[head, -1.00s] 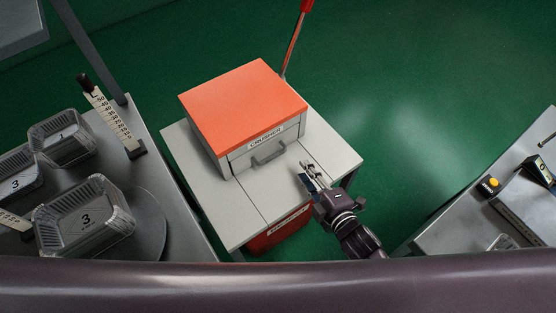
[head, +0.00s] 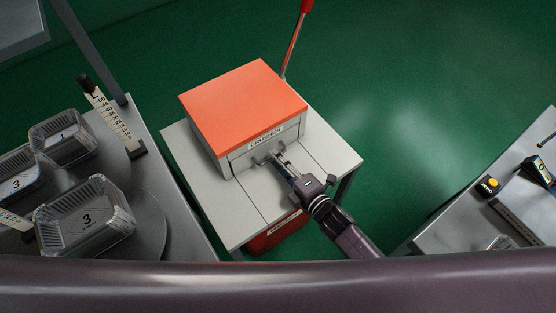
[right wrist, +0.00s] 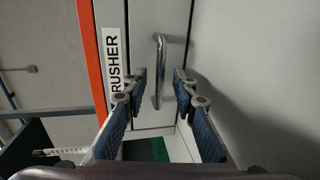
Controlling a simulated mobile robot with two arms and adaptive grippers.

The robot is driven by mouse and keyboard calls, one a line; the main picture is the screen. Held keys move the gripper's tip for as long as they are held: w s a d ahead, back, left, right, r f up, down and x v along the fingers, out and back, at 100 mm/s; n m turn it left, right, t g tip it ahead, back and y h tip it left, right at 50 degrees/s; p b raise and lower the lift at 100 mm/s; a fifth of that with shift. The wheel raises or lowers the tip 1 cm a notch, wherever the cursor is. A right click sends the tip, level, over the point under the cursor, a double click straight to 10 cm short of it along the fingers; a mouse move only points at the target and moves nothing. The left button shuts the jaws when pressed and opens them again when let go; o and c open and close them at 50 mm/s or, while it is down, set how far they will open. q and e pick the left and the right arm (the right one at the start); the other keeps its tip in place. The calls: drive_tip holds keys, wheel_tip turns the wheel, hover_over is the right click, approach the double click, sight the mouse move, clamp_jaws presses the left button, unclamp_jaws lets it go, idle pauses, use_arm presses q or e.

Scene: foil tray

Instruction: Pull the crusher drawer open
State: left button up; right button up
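The crusher (head: 245,103) is a box with an orange top and light grey sides on a pale table. Its drawer (head: 238,163) is at the front below the "CRUSHER" label and looks shut. My right gripper (head: 274,158) is at the drawer front, by the handle, and hides part of it. In the right wrist view the metal bar handle (right wrist: 160,70) stands between and just beyond the fingertips of the open right gripper (right wrist: 160,82), with gaps on both sides. The blue finger pads are apart and empty. My left gripper is not in view.
A red lever (head: 297,40) rises behind the crusher. A red bin (head: 272,237) stands under the table (head: 225,215). Foil trays (head: 85,218) sit on the left bench; a right bench holds a yellow button (head: 490,184).

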drive_tip(key=shift+c, duration=0.4)
clamp_jaws()
drive_tip(key=f+p+v, duration=0.1)
drive_tip(key=f+v, duration=0.1)
drive_tip(key=v, duration=0.7)
drive_tip(key=f+p+v, duration=0.1)
drive_tip(key=v, duration=0.8)
drive_tip(key=shift+s+d+f, duration=0.35)
drive_tip(key=shift+s, duration=0.25)
drive_tip(key=shift+o, duration=0.4)
unclamp_jaws()
drive_tip(key=v, duration=1.2)
